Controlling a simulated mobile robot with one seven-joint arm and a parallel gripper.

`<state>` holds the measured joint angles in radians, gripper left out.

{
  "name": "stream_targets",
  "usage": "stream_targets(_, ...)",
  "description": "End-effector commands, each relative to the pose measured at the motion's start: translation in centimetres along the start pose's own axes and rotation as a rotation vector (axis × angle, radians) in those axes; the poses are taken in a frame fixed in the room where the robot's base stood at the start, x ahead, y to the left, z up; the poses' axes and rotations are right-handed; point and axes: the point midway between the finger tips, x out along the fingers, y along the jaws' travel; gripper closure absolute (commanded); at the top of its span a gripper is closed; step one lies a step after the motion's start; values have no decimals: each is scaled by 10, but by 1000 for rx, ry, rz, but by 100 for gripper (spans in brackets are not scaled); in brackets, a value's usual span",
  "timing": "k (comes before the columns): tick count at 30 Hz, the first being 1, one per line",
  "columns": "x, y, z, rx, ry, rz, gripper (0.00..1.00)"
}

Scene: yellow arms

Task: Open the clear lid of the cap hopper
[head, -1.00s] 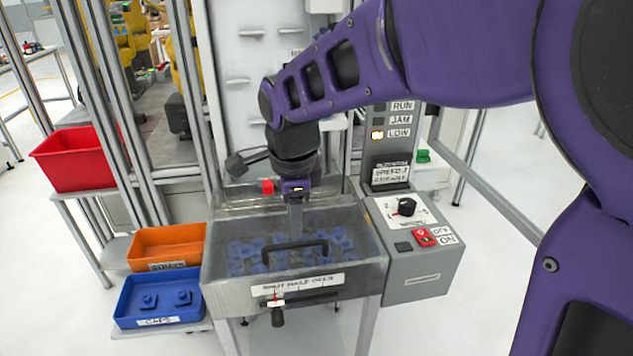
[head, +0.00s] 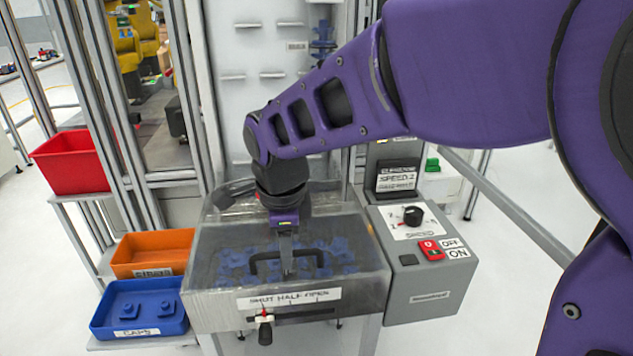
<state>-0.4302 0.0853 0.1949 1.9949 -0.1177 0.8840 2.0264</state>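The cap hopper (head: 210,306) is a grey bin with several blue caps inside, seen through its clear lid (head: 215,240). The lid lies closed over the bin. A black bar handle (head: 262,268) stands on the lid near its front. My gripper (head: 288,268) points down at the handle, its fingers overlapping the middle of the bar in the picture. The fingers are seen edge-on, so I cannot tell whether they are open or shut, or whether they touch the handle.
A slider knob (head: 265,332) sits below the hopper's "SHUT HALF OPEN" label. A control box (head: 425,300) with a dial and red switch stands to the right. Blue (head: 139,310), orange (head: 150,252) and red (head: 72,162) bins stand at the left.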

Motion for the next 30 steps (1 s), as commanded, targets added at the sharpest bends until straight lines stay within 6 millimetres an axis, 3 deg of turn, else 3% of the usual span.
stream_targets(1, 0, 0, 0, 0, 0, 0, 66)
stream_targets(7, 0, 0, 0, 0, 0, 0, 100)
stream_targets(30, 0, 0, 0, 0, 0, 1, 100)
